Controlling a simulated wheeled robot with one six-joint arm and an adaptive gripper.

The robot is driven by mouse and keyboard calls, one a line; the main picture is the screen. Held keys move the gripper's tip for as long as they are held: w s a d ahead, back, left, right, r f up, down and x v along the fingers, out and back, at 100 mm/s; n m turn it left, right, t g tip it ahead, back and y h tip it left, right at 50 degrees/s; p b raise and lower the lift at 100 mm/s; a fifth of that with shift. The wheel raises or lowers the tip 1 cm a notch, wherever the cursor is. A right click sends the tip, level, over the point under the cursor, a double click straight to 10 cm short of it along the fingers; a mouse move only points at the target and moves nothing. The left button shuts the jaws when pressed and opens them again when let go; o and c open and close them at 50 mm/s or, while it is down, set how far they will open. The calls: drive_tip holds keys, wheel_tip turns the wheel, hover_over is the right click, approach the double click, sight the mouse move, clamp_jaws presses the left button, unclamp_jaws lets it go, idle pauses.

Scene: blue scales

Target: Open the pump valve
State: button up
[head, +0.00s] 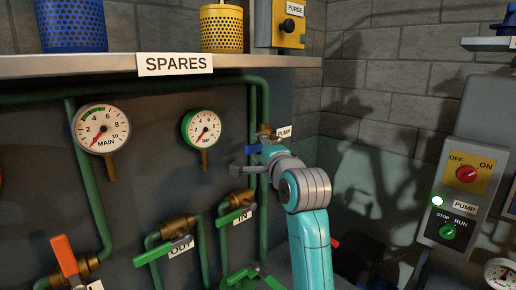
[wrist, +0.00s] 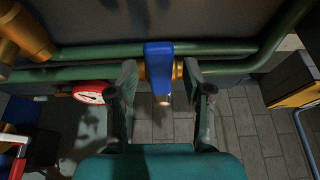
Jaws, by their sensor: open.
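The pump valve is a brass body (head: 265,130) on a green vertical pipe, beside a PUMP label (head: 284,132). Its blue handle (head: 254,149) shows as a small piece behind my gripper. In the wrist view the blue handle (wrist: 159,62) stands across the green pipe, with brass (wrist: 178,70) beside it. My gripper (head: 240,168) is open, and in the wrist view its fingers (wrist: 162,88) stand on either side of the handle with a gap at each side. My arm hides part of the pipe below the valve.
The OUT valve (head: 165,251) and IN valve (head: 238,215) have green handles below left. An orange-handled valve (head: 65,256) is at far left. The SPARES shelf (head: 118,66) overhangs above. A pump switch panel (head: 458,195) is at right.

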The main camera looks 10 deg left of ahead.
drive_tip(key=shift+w+a, duration=0.3)
drive_tip(key=shift+w, duration=0.3)
clamp_jaws()
drive_tip(key=shift+f, duration=0.15)
drive_tip(key=w+d+f+n+g+y, duration=0.1)
drive_tip(key=w+d+f+n+y, duration=0.1)
drive_tip(key=n, duration=0.9)
drive_tip(key=w+d+f+n+g+y, duration=0.1)
drive_tip(key=w+f+n+y, duration=0.3)
drive_tip(key=n, duration=0.7)
drive_tip(key=shift+d+f+y, duration=0.75)
drive_tip(key=shift+d+y, duration=0.15)
drive_tip(key=shift+y, duration=0.5)
drive_tip(key=shift+w+n, duration=0.1)
drive_tip(key=shift+n, duration=0.3)
